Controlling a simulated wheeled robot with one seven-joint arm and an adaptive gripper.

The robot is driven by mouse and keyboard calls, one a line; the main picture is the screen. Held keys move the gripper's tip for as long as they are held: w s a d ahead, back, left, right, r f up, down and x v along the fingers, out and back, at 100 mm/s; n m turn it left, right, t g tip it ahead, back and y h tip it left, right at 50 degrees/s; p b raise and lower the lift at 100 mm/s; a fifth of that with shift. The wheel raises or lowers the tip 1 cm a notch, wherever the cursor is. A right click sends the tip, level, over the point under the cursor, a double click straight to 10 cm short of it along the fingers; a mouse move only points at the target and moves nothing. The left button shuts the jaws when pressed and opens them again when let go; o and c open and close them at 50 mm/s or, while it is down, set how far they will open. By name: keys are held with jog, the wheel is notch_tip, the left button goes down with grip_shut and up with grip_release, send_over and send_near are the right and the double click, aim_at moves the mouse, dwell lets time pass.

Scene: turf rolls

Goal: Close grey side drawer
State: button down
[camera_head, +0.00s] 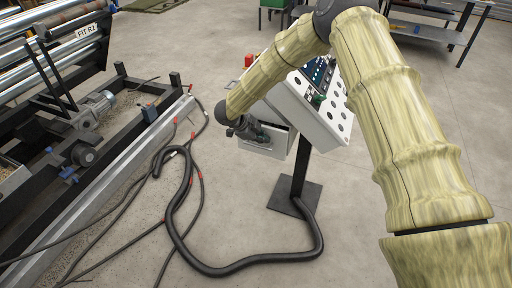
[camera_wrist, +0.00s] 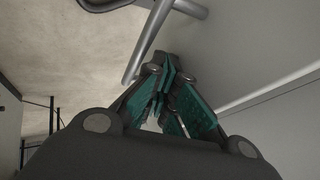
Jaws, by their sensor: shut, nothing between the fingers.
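The grey side drawer (camera_head: 277,147) is on the left side of the console (camera_head: 325,120), low down. It seems to stand partly out, with a dark gap along its top; my gripper hides part of it. My gripper (camera_head: 262,136) is at the drawer's front. In the wrist view, my gripper (camera_wrist: 168,68) has its teal-padded fingers together with nothing between them. A metal bar handle (camera_wrist: 150,40) lies just beyond the fingertips, close to a smooth grey panel (camera_wrist: 250,55). I cannot tell whether the fingers touch either.
The console stands on a dark post with a square base plate (camera_head: 287,196). A thick black hose (camera_head: 190,245) and thinner cables lie on the floor to the left. A roller machine (camera_head: 75,120) fills the far left. A metal table (camera_head: 430,32) stands behind at the right.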

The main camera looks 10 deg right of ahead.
jog(key=shift+w+d+r, duration=0.1)
jog(key=shift+w+d, duration=0.65)
jog(key=shift+w, duration=0.45)
jog(key=shift+r, duration=0.2)
